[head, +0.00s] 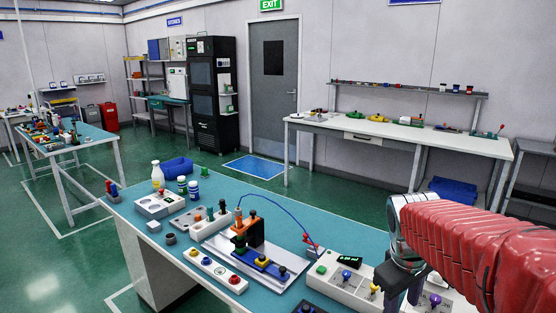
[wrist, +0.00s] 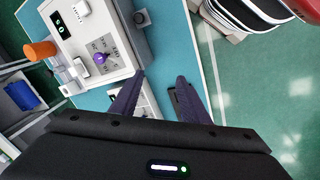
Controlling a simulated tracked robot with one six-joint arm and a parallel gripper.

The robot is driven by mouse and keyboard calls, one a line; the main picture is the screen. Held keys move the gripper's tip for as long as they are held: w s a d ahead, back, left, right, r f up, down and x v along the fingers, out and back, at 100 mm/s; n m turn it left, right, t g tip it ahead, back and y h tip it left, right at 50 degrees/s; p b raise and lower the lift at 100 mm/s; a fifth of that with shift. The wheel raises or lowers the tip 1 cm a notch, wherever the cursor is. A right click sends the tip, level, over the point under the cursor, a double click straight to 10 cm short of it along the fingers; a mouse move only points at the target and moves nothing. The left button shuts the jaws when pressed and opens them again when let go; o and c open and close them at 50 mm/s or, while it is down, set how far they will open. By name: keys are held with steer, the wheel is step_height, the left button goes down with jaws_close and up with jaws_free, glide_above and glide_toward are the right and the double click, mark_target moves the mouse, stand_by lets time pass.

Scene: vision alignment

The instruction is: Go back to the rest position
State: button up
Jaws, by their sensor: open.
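My gripper (wrist: 160,92) is open in the wrist view, with its two dark purple fingers apart and nothing between them. The fingers are above the edge of the teal-topped workbench, close to a white control box (wrist: 95,40) with a purple knob. In the head view my gripper (head: 402,290) hangs at the bottom right, below my red-sleeved arm, partly cut off by the picture's lower edge. It is beside the white control panel (head: 335,283) with blue, yellow and purple knobs. Whether the fingers touch anything cannot be told.
A long white table (head: 400,132) stands along the back wall.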

steer(key=s+a+r+m+t+y, duration=0.1)
steer(key=s+a+m+t+y, duration=0.1)
steer(key=s+a, duration=0.8)
steer(key=s+m+t, duration=0.1)
steer(key=s+m, duration=0.1)
steer(key=s, duration=0.2)
steer(key=shift+s+a+r+m+t, duration=0.25)
steer(key=shift+a+r+m+t, duration=0.15)
stand_by(1.1)
